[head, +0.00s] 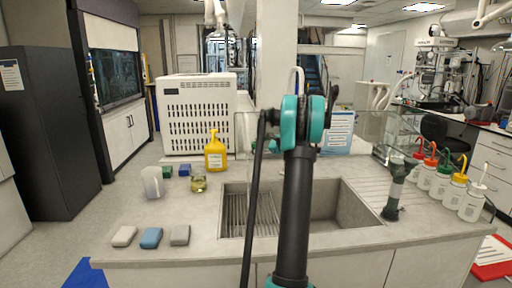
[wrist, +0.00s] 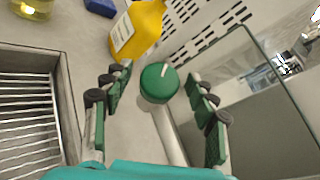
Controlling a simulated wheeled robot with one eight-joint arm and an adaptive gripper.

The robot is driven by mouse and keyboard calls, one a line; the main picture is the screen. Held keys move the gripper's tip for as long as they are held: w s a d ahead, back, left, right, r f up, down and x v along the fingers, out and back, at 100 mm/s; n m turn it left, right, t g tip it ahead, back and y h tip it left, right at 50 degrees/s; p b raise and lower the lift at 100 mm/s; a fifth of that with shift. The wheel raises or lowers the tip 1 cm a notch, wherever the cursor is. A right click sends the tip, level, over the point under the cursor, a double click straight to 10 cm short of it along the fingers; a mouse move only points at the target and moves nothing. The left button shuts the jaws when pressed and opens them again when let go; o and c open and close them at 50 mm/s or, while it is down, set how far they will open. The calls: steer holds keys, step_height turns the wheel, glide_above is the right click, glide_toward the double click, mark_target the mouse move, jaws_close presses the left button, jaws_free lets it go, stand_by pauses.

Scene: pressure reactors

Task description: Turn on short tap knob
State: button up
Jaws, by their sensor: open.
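The short tap knob (wrist: 159,84) is a round green knob with a white line on its face, on top of a pale short tap post (wrist: 168,135) in the wrist view. My gripper (wrist: 157,76) is open, with one finger on the left of the knob and one on the right. Gaps show between the knob and both fingers, so the gripper does not hold it. In the head view my own arm hides most of the gripper and the tap; a white curved tap spout (head: 299,72) shows above the arm.
The sink (head: 335,203) lies in the counter. A yellow bottle (head: 215,153) and a beaker of yellowish liquid (head: 198,182) stand left of it. A glass panel (wrist: 245,75) stands close to the right of the gripper. Several wash bottles (head: 440,184) stand at the right.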

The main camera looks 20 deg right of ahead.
steer(key=v, duration=1.1)
steer(key=shift+s, duration=0.25)
